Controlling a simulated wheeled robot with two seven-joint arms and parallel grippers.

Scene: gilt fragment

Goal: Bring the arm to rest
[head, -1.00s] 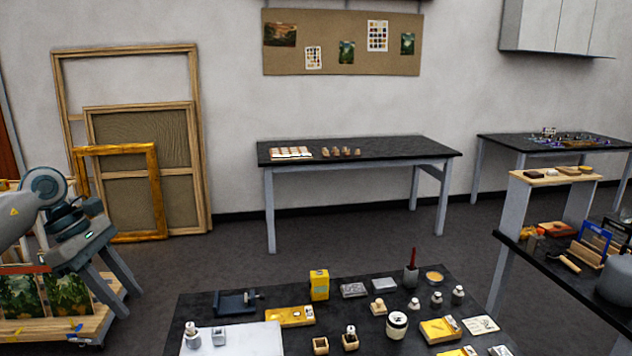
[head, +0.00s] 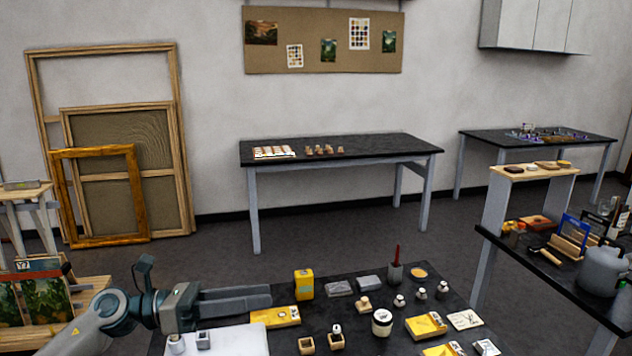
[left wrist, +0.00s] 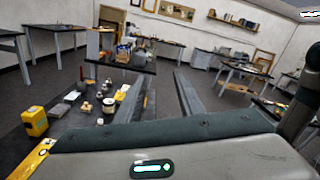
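My left arm comes in from the lower left in the head view, grey and roughly level. Its left gripper (head: 268,296) is over the left part of the near black worktable (head: 285,335), fingers pointing right. In the left wrist view, the two long grey fingers of the left gripper (left wrist: 162,76) stand apart with nothing held between them. The gap is open, so the gripper is empty. My right gripper is in neither view.
The near table holds a yellow box (head: 303,284), a white jar (head: 382,322), a cup with a red-handled tool (head: 395,272) and a white board (head: 238,341). A painting rack (head: 45,300) stands at left, a side bench (head: 560,275) at right. Open floor lies behind.

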